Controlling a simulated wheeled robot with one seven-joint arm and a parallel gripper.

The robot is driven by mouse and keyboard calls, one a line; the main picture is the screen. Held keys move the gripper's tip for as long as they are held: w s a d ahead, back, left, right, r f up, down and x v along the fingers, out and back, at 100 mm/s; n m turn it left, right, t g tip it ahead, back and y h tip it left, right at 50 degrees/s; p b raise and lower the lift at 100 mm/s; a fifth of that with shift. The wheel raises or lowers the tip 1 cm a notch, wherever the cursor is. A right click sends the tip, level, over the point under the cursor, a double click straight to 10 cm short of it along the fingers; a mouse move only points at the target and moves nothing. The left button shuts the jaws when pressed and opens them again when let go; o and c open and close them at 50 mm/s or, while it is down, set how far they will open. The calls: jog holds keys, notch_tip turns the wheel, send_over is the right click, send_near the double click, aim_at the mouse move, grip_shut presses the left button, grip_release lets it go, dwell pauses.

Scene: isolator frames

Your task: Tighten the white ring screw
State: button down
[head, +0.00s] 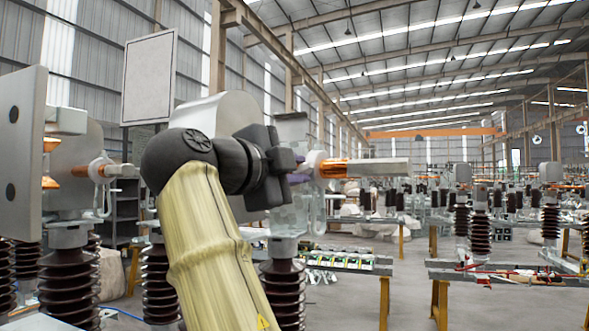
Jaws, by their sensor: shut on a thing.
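My gripper (300,172) is in the middle of the head view, at the end of my arm in its yellowish sleeve. Its purple fingers are shut at the white ring screw (316,160), which sits beside the orange copper contact (334,168) of an isolator. The dark gripper body hides part of the fingers, so the exact grip on the ring is hard to see. A grey bar (378,167) runs right from the copper contact.
Brown ribbed insulators (283,290) stand below the isolator. A large grey plate (22,150) stands close at the far left. A low bench (345,262) with small parts is behind, and a worktable (510,275) is at right. Open floor lies between them.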

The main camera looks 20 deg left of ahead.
jog(key=shift+r+m, duration=0.1)
jog(key=shift+m, duration=0.5)
jog(key=c, duration=1.3)
grip_release()
jog(key=shift+v, duration=3.7)
